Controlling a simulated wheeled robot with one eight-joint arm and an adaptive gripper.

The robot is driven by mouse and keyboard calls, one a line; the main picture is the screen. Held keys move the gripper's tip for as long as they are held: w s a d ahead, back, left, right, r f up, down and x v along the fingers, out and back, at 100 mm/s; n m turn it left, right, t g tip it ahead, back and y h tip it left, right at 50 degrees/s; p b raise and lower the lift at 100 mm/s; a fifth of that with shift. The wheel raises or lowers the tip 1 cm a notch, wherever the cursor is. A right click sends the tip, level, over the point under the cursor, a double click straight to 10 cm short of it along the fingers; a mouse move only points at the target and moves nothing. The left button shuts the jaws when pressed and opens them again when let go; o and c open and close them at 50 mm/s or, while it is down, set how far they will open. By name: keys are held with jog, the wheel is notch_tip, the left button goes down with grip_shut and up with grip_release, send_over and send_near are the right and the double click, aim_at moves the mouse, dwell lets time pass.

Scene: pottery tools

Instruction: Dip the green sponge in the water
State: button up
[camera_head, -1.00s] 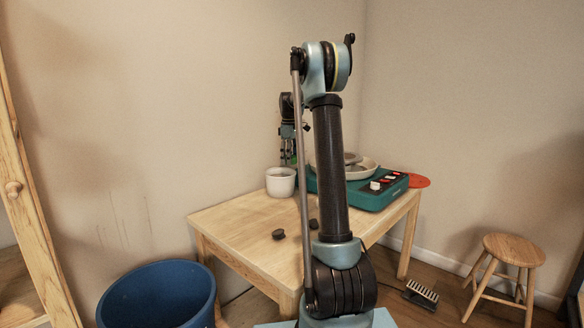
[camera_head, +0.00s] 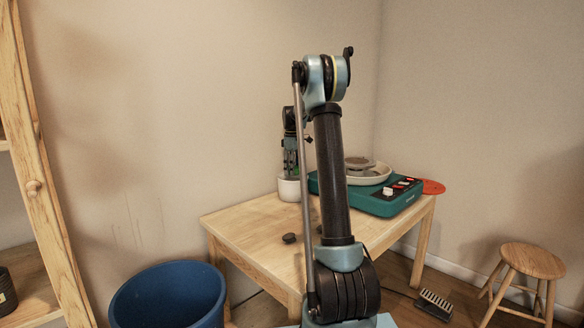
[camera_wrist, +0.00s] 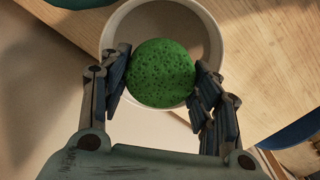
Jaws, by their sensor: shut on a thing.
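The green sponge (camera_wrist: 160,74) is round and sits between the two fingers of my gripper (camera_wrist: 161,80) in the wrist view. My gripper is shut on it. The sponge overlaps the opening of a white pot (camera_wrist: 213,38), which lies just beyond it in that view; how deep it sits relative to the rim is hard to tell. In the head view the white pot (camera_head: 288,190) stands on the wooden table, with my gripper (camera_head: 290,170) at its top. The sponge is hidden in the head view. No water surface can be made out clearly in the pot.
The wooden table (camera_head: 256,228) carries a teal pottery wheel (camera_head: 370,199) to the right of the pot and small dark lumps (camera_head: 289,238) near the middle. A blue bucket (camera_head: 168,298) stands on the floor at left. A stool (camera_head: 533,262) and brush (camera_head: 435,304) are at right.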

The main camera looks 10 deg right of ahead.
jog(key=shift+f, duration=0.4)
jog(key=shift+f, duration=3.15)
jog(key=shift+r, duration=0.1)
jog(key=shift+r, duration=5.45)
